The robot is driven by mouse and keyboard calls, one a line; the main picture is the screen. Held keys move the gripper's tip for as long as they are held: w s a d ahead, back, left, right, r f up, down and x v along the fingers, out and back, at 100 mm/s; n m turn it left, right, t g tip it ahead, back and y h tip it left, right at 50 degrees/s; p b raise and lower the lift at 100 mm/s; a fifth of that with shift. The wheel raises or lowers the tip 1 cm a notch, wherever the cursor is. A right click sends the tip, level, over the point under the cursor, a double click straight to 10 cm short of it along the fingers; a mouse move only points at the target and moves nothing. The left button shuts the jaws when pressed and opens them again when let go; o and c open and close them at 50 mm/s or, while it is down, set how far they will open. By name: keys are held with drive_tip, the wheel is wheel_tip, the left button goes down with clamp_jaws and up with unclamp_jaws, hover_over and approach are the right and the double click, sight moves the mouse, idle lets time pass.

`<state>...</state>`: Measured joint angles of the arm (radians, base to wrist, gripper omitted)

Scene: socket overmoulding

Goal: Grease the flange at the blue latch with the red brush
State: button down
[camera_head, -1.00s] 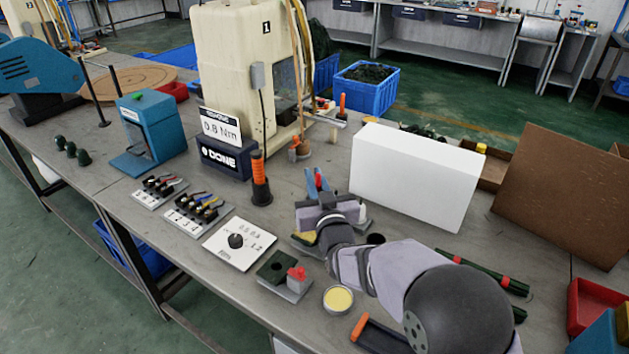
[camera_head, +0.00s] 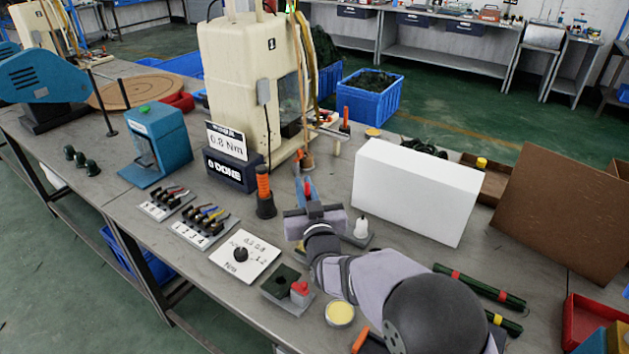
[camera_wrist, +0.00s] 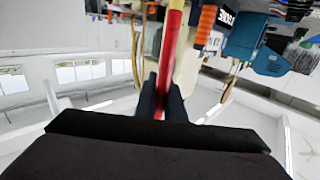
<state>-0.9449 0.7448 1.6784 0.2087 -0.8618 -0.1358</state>
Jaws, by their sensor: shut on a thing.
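My gripper (camera_head: 305,192) is shut on the red brush (camera_head: 309,186), above the middle of the bench. In the wrist view the red brush (camera_wrist: 172,50) runs up between the dark fingers (camera_wrist: 162,98) and out of the top of the picture. Its bristle end is not clear. A round tin with a pale yellow filling (camera_head: 340,312) stands near the front edge, apart from the brush. I cannot make out a flange or a blue latch with certainty in either view.
A large white box (camera_head: 415,190) stands right of my gripper. An orange-handled tool (camera_head: 264,190) stands upright to its left. The cream machine (camera_head: 240,75) rises behind. A dial plate (camera_head: 244,257) and a block with a red part (camera_head: 300,288) lie in front.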

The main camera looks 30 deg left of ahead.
drive_tip(key=shift+s+a+r+p, duration=0.1)
drive_tip(key=shift+s+a+p, duration=0.25)
drive_tip(key=shift+a, duration=0.2)
drive_tip(key=shift+f+b, duration=0.6)
drive_tip(key=shift+f, duration=0.85)
drive_tip(key=shift+f+b, duration=0.5)
drive_tip(key=shift+w+b, duration=0.3)
drive_tip(key=shift+w, duration=0.1)
drive_tip(key=shift+s, duration=0.15)
